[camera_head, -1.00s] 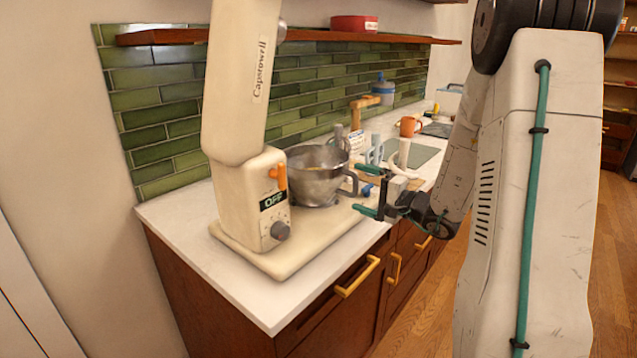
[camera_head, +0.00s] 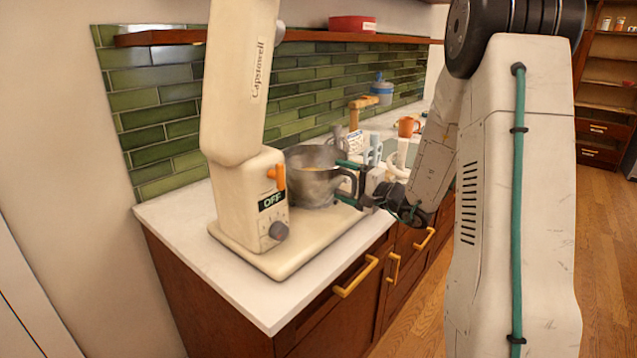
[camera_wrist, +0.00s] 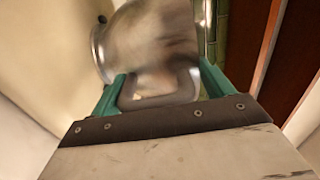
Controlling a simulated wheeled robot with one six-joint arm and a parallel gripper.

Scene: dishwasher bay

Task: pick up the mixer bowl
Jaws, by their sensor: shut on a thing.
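The mixer bowl (camera_head: 312,186) is a shiny metal bowl with a side handle. It stands over the cream base of the stand mixer (camera_head: 238,200), whose head is tilted up. Something yellowish shows inside the bowl. My gripper (camera_head: 347,181) is at the bowl's right side, with its green fingers around the handle. In the wrist view, the bowl (camera_wrist: 150,45) is blurred, and the gripper (camera_wrist: 160,90) has its handle between the fingers. I cannot tell whether the bowl's bottom touches the mixer base.
An orange mug (camera_head: 407,126), a wooden stand-like item (camera_head: 355,112) and a blue-topped jar (camera_head: 381,90) stand farther back on the counter. A shelf (camera_head: 330,38) with a red tin (camera_head: 353,24) is above. The white counter (camera_head: 180,222) is clear at front left.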

